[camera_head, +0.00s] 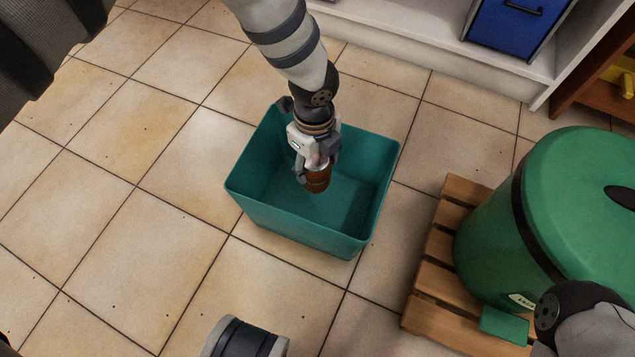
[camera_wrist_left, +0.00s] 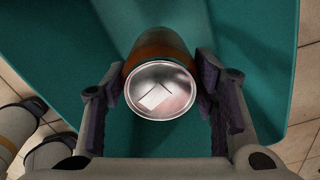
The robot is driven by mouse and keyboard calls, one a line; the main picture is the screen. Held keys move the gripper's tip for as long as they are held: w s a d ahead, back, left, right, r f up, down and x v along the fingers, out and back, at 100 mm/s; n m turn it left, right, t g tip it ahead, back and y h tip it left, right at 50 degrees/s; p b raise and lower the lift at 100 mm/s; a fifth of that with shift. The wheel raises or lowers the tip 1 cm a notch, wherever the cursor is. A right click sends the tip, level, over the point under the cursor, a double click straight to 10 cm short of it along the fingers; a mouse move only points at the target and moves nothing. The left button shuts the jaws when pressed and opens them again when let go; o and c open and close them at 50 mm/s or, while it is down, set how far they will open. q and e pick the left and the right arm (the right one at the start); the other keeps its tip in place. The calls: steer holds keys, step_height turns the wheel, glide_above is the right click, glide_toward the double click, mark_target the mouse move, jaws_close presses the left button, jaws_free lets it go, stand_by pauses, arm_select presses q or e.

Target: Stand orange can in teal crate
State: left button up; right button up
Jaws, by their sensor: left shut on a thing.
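The teal crate (camera_head: 253,205) stands on the tiled floor in the middle of the head view, open at the top. My left gripper (camera_head: 313,176) reaches down over the crate from above. It is shut on the orange can (camera_head: 318,182), which looks brownish orange with a silver end. The can appears upright or nearly so, within the crate's outline. In the left wrist view the can's silver end (camera_wrist_left: 160,92) faces the camera between the two fingers (camera_wrist_left: 161,88), with teal wall behind. Whether the can touches the crate floor I cannot tell. My right gripper is not in view.
A green barrel (camera_head: 545,210) stands on a wooden pallet (camera_head: 440,265) to the right of the crate. A white shelf (camera_head: 420,45) with a blue bin (camera_head: 512,30) is at the back. Floor tiles (camera_head: 130,260) left of the crate are clear.

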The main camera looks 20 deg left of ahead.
arm_select(q)
steer(key=shift+f+b, duration=1.35)
steer(key=shift+f, duration=2.15)
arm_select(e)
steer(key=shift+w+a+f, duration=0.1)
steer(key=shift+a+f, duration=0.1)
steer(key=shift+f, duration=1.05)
arm_select(q)
steer(key=o, duration=1)
steer(key=shift+o, duration=0.2)
step_height(320, 180, up, 13)
steer(key=p, duration=0.5)
steer(key=shift+r+p, duration=0.2)
steer(key=shift+p, duration=0.2)
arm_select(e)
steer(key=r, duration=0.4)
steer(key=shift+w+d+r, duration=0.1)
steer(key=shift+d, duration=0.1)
